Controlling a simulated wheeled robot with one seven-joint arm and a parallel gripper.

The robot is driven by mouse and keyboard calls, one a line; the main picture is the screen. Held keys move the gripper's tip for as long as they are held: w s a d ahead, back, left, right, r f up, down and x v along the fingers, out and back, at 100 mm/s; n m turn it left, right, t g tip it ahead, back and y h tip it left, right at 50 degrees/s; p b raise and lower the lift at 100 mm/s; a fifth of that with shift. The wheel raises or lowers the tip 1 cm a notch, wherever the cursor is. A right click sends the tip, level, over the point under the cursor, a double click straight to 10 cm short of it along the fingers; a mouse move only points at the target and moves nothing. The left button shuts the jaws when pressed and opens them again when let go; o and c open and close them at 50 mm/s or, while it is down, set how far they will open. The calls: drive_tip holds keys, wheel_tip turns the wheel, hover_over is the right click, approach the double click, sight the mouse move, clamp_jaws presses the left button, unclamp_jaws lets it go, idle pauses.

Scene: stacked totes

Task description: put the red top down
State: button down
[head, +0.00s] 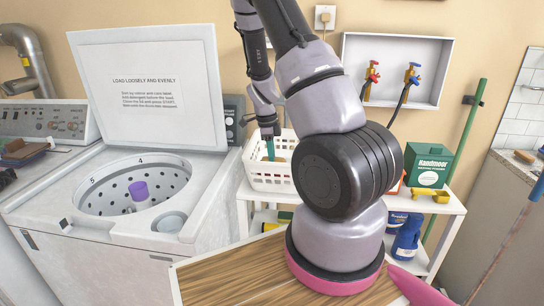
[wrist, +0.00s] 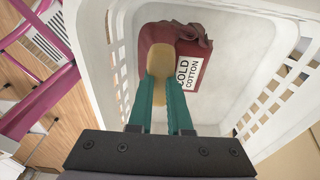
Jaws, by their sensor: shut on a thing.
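A tan patch (wrist: 157,62) shows beside the red cloth and between the teal fingers of my gripper (wrist: 161,82). My gripper is shut on the red top, its fingers pointing down inside the basket. In the head view my gripper (head: 270,150) reaches into the basket, and the basket wall hides the red top.
The basket stands on a white shelf (head: 444,207) with a green box (head: 428,166) and bottles. An open washer (head: 60,215) at left has a purple-topped agitator (head: 139,193) in its drum. A wooden surface (head: 225,275) is in front. A green pole (head: 459,150) leans at right.

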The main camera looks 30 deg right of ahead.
drive_tip(key=shift+f, duration=0.25)
drive_tip(key=c, duration=0.8)
unclamp_jaws()
drive_tip(key=shift+c, duration=0.2)
wheel_tip(320, 180, up, 13)
drive_tip(key=a, duration=0.1)
drive_tip(key=s+a+r+n+t+y, duration=0.1)
drive_tip(key=s+a+r+n+t, duration=0.3)
drive_tip(key=s+r+n, duration=0.5)
drive_tip(key=s+a+r+n+t+y, duration=0.2)
drive_tip(key=s+a+r+n+t, duration=0.2)
drive_tip(key=s+a+r+n, duration=0.4)
drive_tip(key=shift+s+a+r+n, duration=0.2)
drive_tip(key=shift+s+r+n, duration=1.4)
drive_tip(key=shift+r, duration=1.35)
